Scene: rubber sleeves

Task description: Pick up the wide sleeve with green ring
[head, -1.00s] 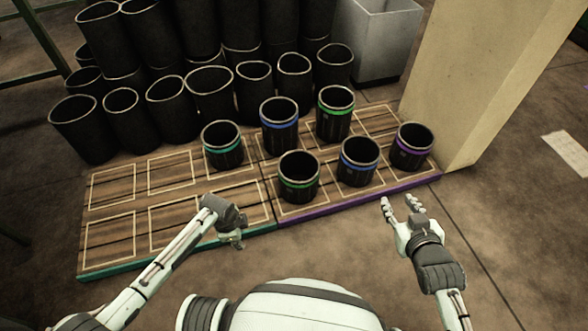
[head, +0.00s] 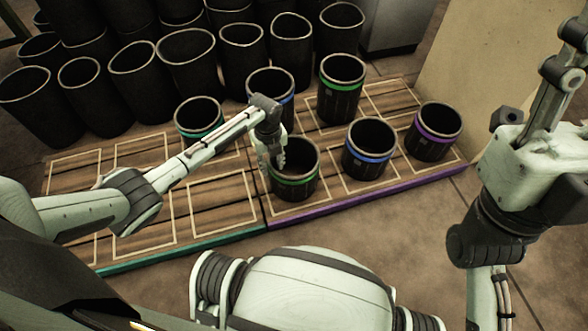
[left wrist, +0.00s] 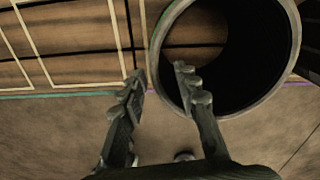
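The wide sleeve with the green ring (head: 293,181) is a short black cylinder, upright at the front of the pallet. Its open mouth also shows in the left wrist view (left wrist: 285,60). My left gripper (head: 272,160) is at the left edge of its rim. In the left wrist view the left gripper (left wrist: 160,85) is open, one finger outside the sleeve, the other over its mouth. I cannot tell how deep that finger reaches, and no grip shows. My right gripper (head: 540,95) is raised at the far right, empty, its fingers apart and partly cut off.
A taller green-ringed sleeve (head: 341,100) stands behind. Blue-ringed sleeves (head: 368,160) (head: 271,80), a purple-ringed one (head: 434,145) and a teal-ringed one (head: 198,125) stand close by. Plain black sleeves (head: 185,65) crowd the back. The pallet's left cells (head: 223,203) are empty.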

